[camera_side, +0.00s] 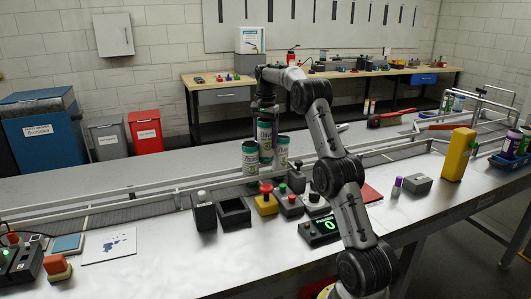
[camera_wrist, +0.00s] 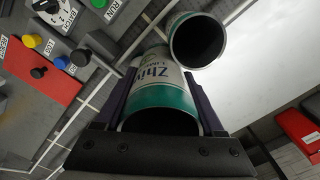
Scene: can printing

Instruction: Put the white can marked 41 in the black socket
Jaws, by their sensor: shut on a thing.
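My gripper (camera_side: 265,114) is shut on a white can with green bands (camera_side: 265,136). In the wrist view this held can (camera_wrist: 160,92) lies between the two fingers, with part of a printed word showing and its open dark end towards the camera. I cannot read a 41 on any can. The black socket (camera_side: 234,213), a square open box, stands on the near table and looks empty.
Conveyor rails (camera_side: 130,196) run behind. A display reading 0 (camera_side: 320,229) sits further right.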

